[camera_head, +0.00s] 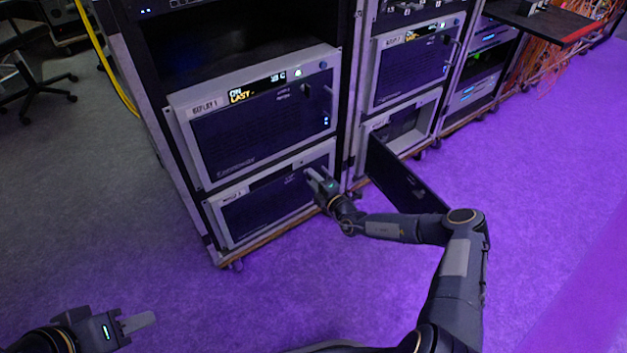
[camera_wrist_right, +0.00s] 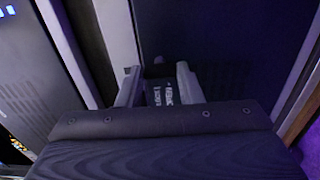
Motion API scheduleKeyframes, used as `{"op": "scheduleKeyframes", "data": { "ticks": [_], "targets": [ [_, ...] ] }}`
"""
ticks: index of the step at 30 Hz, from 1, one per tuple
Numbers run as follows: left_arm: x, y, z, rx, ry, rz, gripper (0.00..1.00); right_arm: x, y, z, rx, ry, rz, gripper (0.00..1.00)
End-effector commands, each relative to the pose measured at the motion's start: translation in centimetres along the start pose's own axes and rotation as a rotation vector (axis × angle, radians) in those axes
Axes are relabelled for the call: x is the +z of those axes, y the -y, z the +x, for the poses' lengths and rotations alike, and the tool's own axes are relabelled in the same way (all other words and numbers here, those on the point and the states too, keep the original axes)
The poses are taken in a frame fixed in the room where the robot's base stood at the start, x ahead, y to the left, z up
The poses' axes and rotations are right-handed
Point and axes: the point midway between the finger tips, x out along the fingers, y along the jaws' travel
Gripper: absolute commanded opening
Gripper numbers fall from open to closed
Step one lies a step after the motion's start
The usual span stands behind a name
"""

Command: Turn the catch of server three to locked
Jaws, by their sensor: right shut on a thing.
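A lower server (camera_head: 262,208) with a dark front panel and grey frame sits at the bottom of the left rack; its label is too small to read. My right gripper (camera_head: 316,180) is at the right side of this panel. In the right wrist view my right gripper (camera_wrist_right: 158,76) has its two fingers around a small dark catch (camera_wrist_right: 157,71) on the dark panel. White lettering (camera_wrist_right: 165,96) shows just below it, too blurred to read. How far the catch is turned cannot be told. My left gripper (camera_head: 138,323) is empty, low at the left, away from the racks.
The server labelled Replay 1 (camera_head: 258,130) sits above, with a lit display. In the neighbouring rack, another server (camera_head: 412,72) sits above an open bay (camera_head: 405,128), whose dark door (camera_head: 395,175) swings out close to my right forearm. The floor in front is clear.

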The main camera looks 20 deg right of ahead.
Motion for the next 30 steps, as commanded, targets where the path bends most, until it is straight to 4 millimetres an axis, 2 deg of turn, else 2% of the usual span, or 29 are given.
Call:
{"op": "scheduleKeyframes", "data": {
  "ticks": [4, 5, 9, 20, 30],
  "targets": [
    [0.0, 0.0, 0.0, 0.0, 0.0, 0.0, 0.36, 0.0, 0.1, 0.0, -0.002, 0.0, 0.003, 0.1],
    [0.0, 0.0, 0.0, 0.0, 0.0, 0.0, 0.36, 0.0, 0.1, 0.0, -0.002, 0.0, 0.003, 0.37],
    [0.0, 0.0, 0.0, 0.0, 0.0, 0.0, 0.36, 0.0, 0.1, 0.0, -0.001, 0.0, 0.002, 0.55],
    [-0.2, -0.1, -0.3, 0.0, 0.0, 0.0, 0.36, 0.1, -0.1, -0.6, -0.002, 0.001, 0.0, 0.55],
    [-1.1, -1.0, -2.2, 0.0, 0.0, 0.0, 0.36, 0.1, -0.2, -6.1, -0.003, 0.002, 0.002, 0.55]
  ]
}}
